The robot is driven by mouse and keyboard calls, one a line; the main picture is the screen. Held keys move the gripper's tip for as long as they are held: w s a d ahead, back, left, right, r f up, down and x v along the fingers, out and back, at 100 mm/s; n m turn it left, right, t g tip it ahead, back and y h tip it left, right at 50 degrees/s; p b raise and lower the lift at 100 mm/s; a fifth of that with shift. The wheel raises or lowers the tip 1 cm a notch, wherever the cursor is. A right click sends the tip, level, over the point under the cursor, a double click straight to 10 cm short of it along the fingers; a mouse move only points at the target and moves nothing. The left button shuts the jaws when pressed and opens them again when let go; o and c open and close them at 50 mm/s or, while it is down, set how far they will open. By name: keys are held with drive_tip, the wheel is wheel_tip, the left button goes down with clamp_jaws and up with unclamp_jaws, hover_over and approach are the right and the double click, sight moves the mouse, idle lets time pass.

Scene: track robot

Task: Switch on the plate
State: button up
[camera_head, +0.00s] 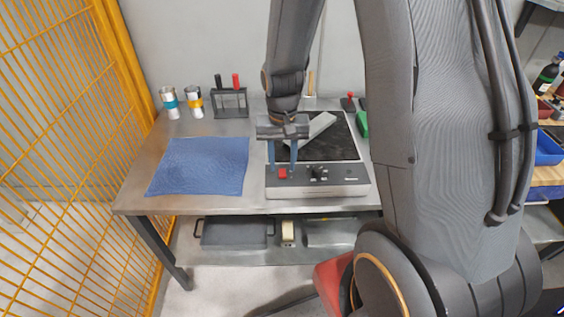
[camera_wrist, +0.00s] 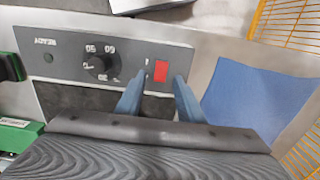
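The plate (camera_head: 342,139) is a box with a dark top and a grey front panel, on the metal table. Its panel (camera_wrist: 205,62) carries a red rectangular switch (camera_wrist: 161,71) and a black knob (camera_wrist: 101,63). In the head view the red switch (camera_head: 282,173) is at the panel's left and the knob (camera_head: 318,172) is right of it. My gripper (camera_head: 282,164) points down over the panel's left end. Its two blue fingers are apart with nothing between them, and the tips are close to the switch. I cannot tell whether they touch the panel.
A blue cloth (camera_head: 200,165) lies left of the plate. Two cans (camera_head: 170,103) and a tool rack (camera_head: 230,102) stand behind. A green object (camera_head: 362,124) is right of the plate. A yellow mesh fence (camera_head: 70,150) borders the left.

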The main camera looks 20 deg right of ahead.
drive_tip(key=shift+f, duration=0.35)
drive_tip(key=shift+c, duration=0.2)
clamp_jaws()
